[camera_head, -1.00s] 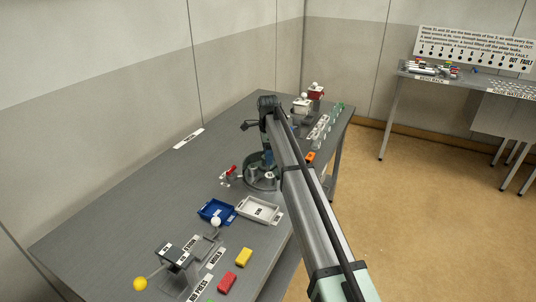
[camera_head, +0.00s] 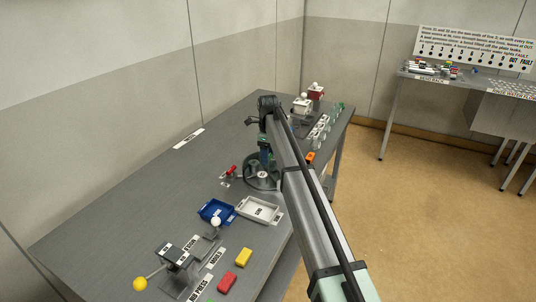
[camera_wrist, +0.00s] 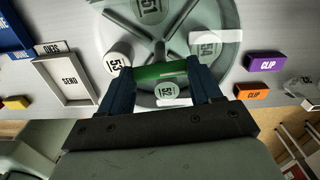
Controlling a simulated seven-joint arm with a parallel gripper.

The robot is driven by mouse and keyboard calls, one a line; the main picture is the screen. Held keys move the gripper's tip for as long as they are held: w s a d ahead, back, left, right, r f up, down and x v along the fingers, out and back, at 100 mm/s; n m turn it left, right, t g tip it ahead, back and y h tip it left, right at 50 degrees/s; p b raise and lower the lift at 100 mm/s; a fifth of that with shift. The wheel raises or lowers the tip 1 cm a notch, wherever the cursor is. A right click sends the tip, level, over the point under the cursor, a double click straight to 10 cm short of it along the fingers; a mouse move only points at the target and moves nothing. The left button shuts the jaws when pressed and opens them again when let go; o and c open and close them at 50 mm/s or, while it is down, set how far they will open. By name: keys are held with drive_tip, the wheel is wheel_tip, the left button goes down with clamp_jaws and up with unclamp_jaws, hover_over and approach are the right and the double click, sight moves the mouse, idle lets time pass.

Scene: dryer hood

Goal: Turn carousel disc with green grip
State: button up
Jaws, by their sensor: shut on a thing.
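The grey round carousel disc (camera_head: 250,186) lies on the bench, partly hidden by my arm. In the wrist view the disc (camera_wrist: 205,15) fills the upper middle, with dark spokes and pale numbered cylinders on it, among them 51 (camera_wrist: 150,10), 53 (camera_wrist: 117,53) and 52 (camera_wrist: 166,91). The green grip (camera_wrist: 160,72) is a bar lying across between my blue fingers. My gripper (camera_wrist: 155,78) is shut on the green grip. In the head view my gripper (camera_head: 265,160) is over the disc, and the grip is hard to make out.
A white SEND tray (camera_wrist: 92,72) and a blue tray (camera_head: 204,216) are near the disc. A purple CLIP block (camera_wrist: 263,62) and an orange CLIP block (camera_wrist: 253,95) lie on its other side. A red-handled part (camera_head: 230,170) is close to the disc's left edge.

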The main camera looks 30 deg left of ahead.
drive_tip(key=shift+w+r+m, duration=0.1)
drive_tip(key=shift+m, duration=0.5)
idle(0.3)
drive_tip(key=o, duration=1.5)
wheel_tip(320, 180, up, 14)
drive_tip(key=shift+f, duration=0.1)
drive_tip(key=shift+f, duration=0.1)
